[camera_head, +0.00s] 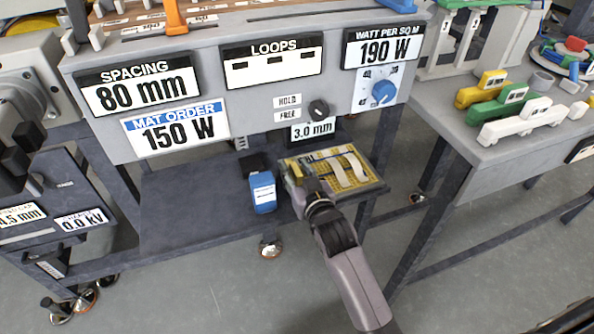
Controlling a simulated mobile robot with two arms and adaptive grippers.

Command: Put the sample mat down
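A flat yellow sample mat (343,170) with pale curved strips lies in or just over a dark shallow tray (377,187) on the lower shelf. My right gripper (300,181) is at the mat's left edge, with its arm coming up from the bottom of the view. The wrist covers the front left corner of the mat and tray. The fingertips are largely hidden, so I cannot tell whether they grip the mat or only touch it. I cannot make out my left gripper.
A blue block with a white label (263,192) stands just left of the tray. The panel (250,105) with a dial overhangs the shelf (190,205) behind. The shelf's left part is bare. A side table (470,160) at right holds coloured parts.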

